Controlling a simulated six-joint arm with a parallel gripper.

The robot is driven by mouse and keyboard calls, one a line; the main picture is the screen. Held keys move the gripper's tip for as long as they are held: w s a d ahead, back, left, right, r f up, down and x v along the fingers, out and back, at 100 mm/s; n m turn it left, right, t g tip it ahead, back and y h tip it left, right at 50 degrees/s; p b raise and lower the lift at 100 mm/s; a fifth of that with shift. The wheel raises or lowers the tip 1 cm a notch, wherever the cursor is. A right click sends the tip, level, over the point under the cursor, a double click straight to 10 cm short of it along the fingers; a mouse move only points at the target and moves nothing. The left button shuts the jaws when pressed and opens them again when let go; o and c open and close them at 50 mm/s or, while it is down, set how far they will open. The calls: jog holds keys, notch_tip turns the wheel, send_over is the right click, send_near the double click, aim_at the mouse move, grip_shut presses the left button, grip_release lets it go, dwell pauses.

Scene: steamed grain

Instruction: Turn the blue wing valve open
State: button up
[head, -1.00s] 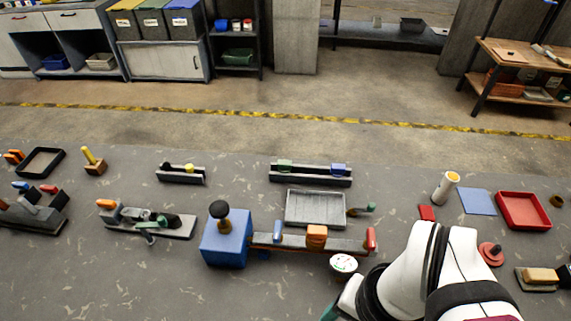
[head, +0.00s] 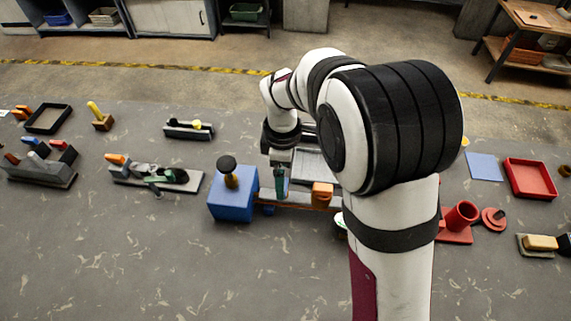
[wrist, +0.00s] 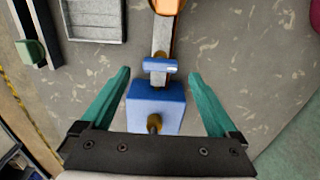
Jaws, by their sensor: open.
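The blue wing valve (wrist: 160,65) sits on a pale bar just beyond a blue box (wrist: 156,112) in the wrist view. Its wing lies crosswise to the bar. My gripper (wrist: 159,75) has its green fingers spread wide, one on each side of the bar, with the wing between the lines of the tips and touching neither.
An orange valve (head: 322,195) stands farther right on the same bar. The blue box carries a black knob (head: 227,165). A grey tray (wrist: 94,18) lies beside the bar. My arm covers the bar's right end in the head view. The front table is clear.

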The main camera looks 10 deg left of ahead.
jog(key=shift+f, duration=1.75)
jog(key=c, duration=1.4)
